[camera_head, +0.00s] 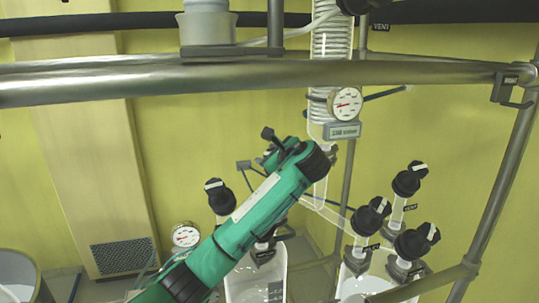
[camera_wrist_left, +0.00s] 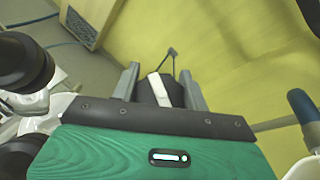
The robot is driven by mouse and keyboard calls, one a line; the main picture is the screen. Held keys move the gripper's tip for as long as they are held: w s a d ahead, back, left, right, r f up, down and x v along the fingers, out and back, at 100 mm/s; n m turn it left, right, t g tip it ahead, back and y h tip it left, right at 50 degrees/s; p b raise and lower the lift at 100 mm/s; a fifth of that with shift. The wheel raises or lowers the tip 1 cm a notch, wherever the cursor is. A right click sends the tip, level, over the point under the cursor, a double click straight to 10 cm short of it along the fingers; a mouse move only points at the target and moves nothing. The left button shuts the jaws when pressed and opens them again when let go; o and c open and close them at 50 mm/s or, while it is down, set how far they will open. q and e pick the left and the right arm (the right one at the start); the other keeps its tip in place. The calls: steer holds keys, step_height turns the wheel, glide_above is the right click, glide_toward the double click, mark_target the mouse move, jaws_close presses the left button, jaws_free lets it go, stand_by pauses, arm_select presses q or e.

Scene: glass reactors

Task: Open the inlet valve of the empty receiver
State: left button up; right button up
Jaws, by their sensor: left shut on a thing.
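My left arm (camera_head: 240,220) reaches up from the lower left in the head view, and its gripper fingers are hidden there. In the left wrist view my left gripper (camera_wrist_left: 160,84) is shut on a black valve knob (camera_wrist_left: 146,94) with a white bar, one grey finger on each side. Two clear receivers stand low in the head view, the left receiver (camera_head: 240,290) partly behind my arm and the right receiver (camera_head: 357,288). A black-knobbed valve (camera_head: 217,192) stands upper left of the left receiver. I cannot tell which receiver is empty. My right gripper is not in view.
Several black valves, including one upper valve (camera_head: 407,181), crowd the right receiver. A coiled glass column (camera_head: 331,40) with a gauge (camera_head: 345,103) hangs above. A metal rail (camera_head: 200,78) crosses the top. Black knobs (camera_wrist_left: 24,63) are close at left in the wrist view.

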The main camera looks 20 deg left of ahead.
arm_select(q)
steer(key=shift+n+g, duration=0.3)
steer(key=shift+n, duration=0.1)
steer(key=o, duration=1)
steer(key=shift+s, duration=0.1)
steer(key=shift+s+d+b, duration=0.2)
steer(key=shift+d+b, duration=0.1)
steer(key=shift+b, duration=0.1)
steer(key=b+v, duration=0.3)
steer(key=v, duration=0.3)
steer(key=shift+s+d+r, duration=0.2)
steer(key=shift+d, duration=0.1)
